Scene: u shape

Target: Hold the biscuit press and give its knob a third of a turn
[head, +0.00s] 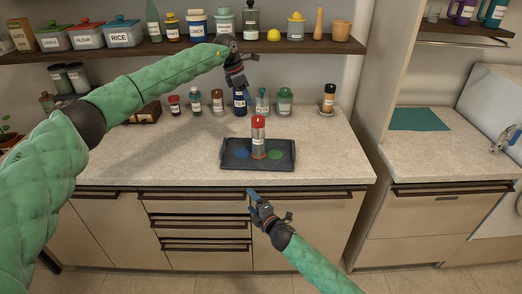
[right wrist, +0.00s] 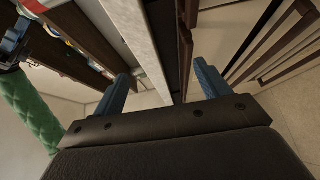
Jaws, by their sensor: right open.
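The biscuit press, a grey-bodied cylinder (head: 259,148) with a red knob (head: 258,122) on top, stands upright on a dark tray (head: 230,163) on the counter. It stands between a blue round mark and a green one. My left gripper (head: 239,84) is above the counter, behind and to the left of the press, pointing down and apart from it; its finger gap is too small to make out. My right gripper (head: 252,193) is in front of the counter edge, lower than the press. In the right wrist view its two blue fingers (right wrist: 162,88) are spread with nothing between them.
Several jars and bottles stand along the back of the counter, including a dark blue one (head: 240,103) below my left gripper. A shelf (head: 150,47) with containers runs above. Closed drawers (head: 200,225) face my right arm. The counter around the tray is largely clear.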

